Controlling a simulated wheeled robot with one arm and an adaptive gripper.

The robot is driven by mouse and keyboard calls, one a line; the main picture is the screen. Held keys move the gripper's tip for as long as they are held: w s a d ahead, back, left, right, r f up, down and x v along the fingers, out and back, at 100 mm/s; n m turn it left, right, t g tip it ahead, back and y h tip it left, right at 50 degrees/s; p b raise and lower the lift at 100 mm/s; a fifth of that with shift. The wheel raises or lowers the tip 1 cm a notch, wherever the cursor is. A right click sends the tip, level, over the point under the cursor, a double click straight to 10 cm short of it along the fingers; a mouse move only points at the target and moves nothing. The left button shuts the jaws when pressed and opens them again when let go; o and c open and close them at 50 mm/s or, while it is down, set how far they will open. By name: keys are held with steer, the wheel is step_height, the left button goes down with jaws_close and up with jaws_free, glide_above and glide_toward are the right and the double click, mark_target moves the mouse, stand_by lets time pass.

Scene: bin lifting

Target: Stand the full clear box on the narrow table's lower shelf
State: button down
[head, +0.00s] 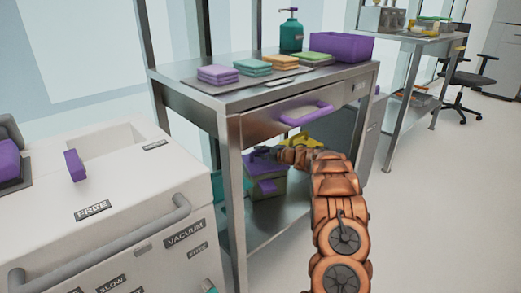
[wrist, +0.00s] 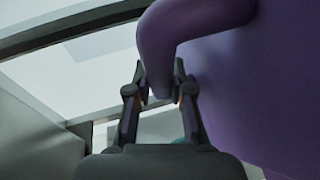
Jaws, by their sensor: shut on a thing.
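The narrow metal table (head: 228,98) stands ahead, with its lower shelf (head: 285,222) near the floor. A box with a purple top and purple front clip (head: 267,187) is between the table's legs, over the shelf; its walls look greenish and its contents are not clear. My arm reaches in below the drawer, and my gripper (head: 272,155) is at the box's top. In the wrist view my gripper (wrist: 158,75) is shut on a purple handle (wrist: 180,28). I cannot tell whether the box's base touches the shelf.
A yellow item (head: 300,142) and a grey block (head: 330,132) are under the table behind my arm. The tabletop holds colored stacks, a green pump bottle (head: 291,36) and a purple bin (head: 341,46). A white machine (head: 110,205) stands close at left. Floor is clear at right.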

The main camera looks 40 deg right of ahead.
steer(key=shift+r, duration=0.15)
steer(key=c, duration=1)
jaws_free()
steer(key=shift+c, duration=0.2)
step_height(320, 180, up, 2)
steer(key=p, duration=0.3)
glide_above(280, 169)
steer(key=shift+r, duration=0.15)
steer(key=shift+s+p, duration=0.3)
steer(key=shift+s, duration=0.5)
